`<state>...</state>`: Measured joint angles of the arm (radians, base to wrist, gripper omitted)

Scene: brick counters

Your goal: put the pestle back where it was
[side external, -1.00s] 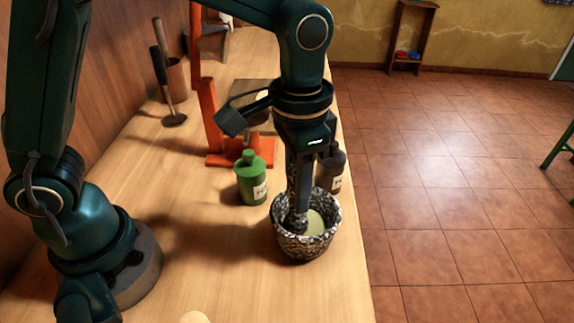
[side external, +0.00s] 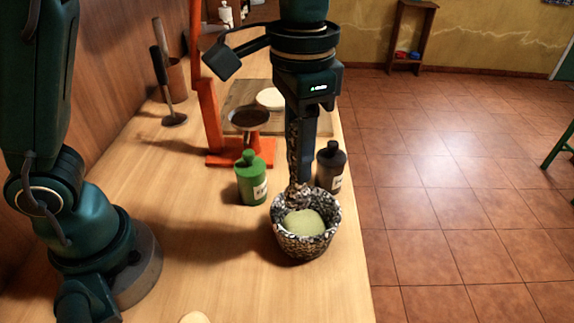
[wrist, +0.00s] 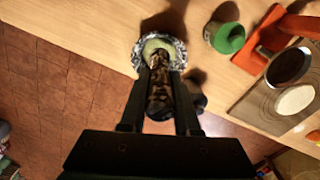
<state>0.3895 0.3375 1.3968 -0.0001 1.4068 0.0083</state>
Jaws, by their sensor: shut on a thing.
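The pestle (side external: 296,194) is dark and speckled. My gripper (side external: 303,172) is shut on it and points straight down, with the pestle's lower end at the far side of the mortar's opening. The speckled black-and-white mortar (side external: 305,246) stands near the counter's right edge, with a pale green mass inside. In the wrist view the pestle (wrist: 160,88) lies between the two fingers (wrist: 160,76), its end pointing towards the mortar (wrist: 179,52). Whether the pestle's tip touches the mortar cannot be told.
A green bottle (side external: 250,180) stands left of the mortar and a dark bottle (side external: 331,168) behind it. An orange stand (side external: 210,115) holds a dark dish (side external: 249,118). A board (side external: 240,98) with a pale disc lies behind. The counter's front left is mostly clear.

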